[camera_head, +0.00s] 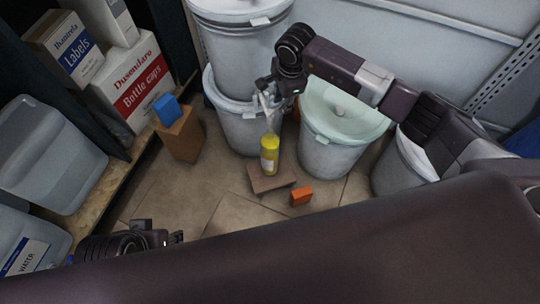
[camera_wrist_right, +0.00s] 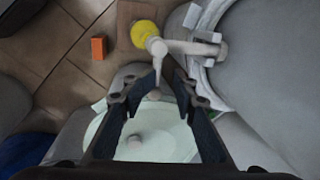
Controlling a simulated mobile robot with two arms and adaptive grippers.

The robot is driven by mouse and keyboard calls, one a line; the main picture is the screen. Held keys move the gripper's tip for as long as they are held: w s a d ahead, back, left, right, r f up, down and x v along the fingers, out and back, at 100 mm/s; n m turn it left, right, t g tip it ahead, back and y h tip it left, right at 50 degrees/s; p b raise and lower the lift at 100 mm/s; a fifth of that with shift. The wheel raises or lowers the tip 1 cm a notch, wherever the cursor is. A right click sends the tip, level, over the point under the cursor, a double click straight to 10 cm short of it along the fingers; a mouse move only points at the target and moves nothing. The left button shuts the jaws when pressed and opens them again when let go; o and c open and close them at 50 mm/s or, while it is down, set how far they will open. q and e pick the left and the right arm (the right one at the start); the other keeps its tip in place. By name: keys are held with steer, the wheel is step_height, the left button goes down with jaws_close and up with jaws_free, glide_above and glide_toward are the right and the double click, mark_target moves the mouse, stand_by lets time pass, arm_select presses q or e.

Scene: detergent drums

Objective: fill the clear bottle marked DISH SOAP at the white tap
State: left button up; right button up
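A bottle (camera_head: 269,158) that looks yellow, with a small pale label, stands upright on a brown block (camera_head: 262,181); the label is too small to read. The white tap (camera_head: 269,112) on a white drum (camera_head: 240,122) is just above it. In the right wrist view, the tap (camera_wrist_right: 190,46) reaches over the round yellow top of the bottle (camera_wrist_right: 145,33). Its knobbed lever (camera_wrist_right: 156,68) points toward my right gripper (camera_wrist_right: 168,82), which is open with the knob between its fingers. My left gripper (camera_head: 177,237) is low at the left, empty; its finger gap is unclear.
An orange block (camera_head: 301,196) lies on the floor right of the brown block. A green-lidded drum (camera_head: 341,135) stands right of the tap drum. A blue block (camera_head: 167,108) rests on a brown box (camera_head: 181,136) at the left. Shelves with cartons (camera_head: 134,83) line the left.

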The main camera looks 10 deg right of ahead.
steer(key=shift+o, duration=0.3)
steer(key=shift+d, duration=0.1)
steer(key=o, duration=0.4)
steer(key=shift+f, duration=0.1)
steer(key=shift+o, duration=0.2)
steer(key=shift+r, duration=0.25)
